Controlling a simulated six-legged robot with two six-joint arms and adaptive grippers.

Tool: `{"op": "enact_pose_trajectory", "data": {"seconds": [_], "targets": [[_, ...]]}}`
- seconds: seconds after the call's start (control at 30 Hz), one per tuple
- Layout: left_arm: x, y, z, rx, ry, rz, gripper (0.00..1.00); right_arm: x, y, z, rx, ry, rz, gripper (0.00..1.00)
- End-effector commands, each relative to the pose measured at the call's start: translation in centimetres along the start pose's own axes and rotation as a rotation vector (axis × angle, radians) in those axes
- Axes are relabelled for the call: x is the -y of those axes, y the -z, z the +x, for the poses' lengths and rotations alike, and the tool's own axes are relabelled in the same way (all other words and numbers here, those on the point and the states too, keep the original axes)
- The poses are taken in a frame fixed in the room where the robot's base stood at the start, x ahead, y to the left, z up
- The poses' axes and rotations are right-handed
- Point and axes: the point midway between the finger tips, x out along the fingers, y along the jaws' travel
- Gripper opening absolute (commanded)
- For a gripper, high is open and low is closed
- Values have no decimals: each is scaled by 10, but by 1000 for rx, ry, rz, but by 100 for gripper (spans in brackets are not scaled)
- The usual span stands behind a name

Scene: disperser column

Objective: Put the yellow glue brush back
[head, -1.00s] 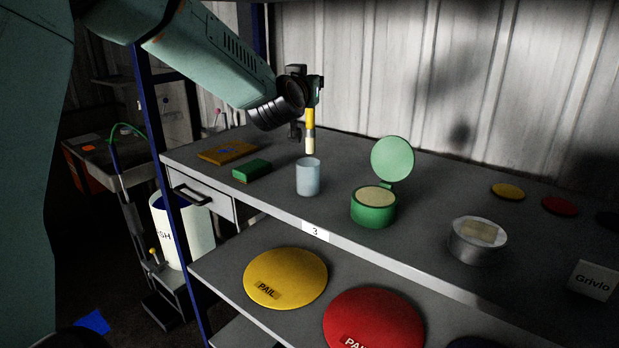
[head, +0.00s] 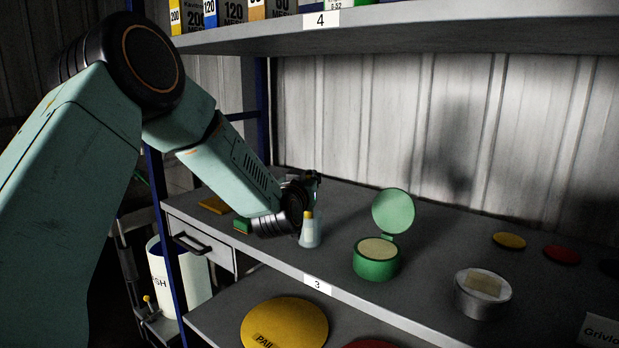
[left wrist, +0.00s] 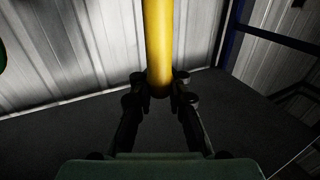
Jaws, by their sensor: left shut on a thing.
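The yellow glue brush (head: 308,215) is held upright in my left gripper (head: 313,188), which is shut on its handle. The left wrist view shows the handle (left wrist: 158,45) rising between the two fingers. My right gripper is not in view.
A green pot (head: 376,262) with its round lid raised stands right of the cup. A silver tin (head: 482,296) is further right. A green block (head: 241,225) lies left, partly behind my arm. Shelf 4 (head: 420,32) hangs above with boxes on it.

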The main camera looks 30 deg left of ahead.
Motion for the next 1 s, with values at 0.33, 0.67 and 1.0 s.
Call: {"op": "enact_pose_trajectory", "data": {"seconds": [0.33,0.67,1.0], "targets": [[0,-3,0,0,-1,1,28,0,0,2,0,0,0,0],[0,-3,0,0,0,1,39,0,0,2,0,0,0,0],[0,0,-20,2,-1,-2,39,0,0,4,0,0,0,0]]}}
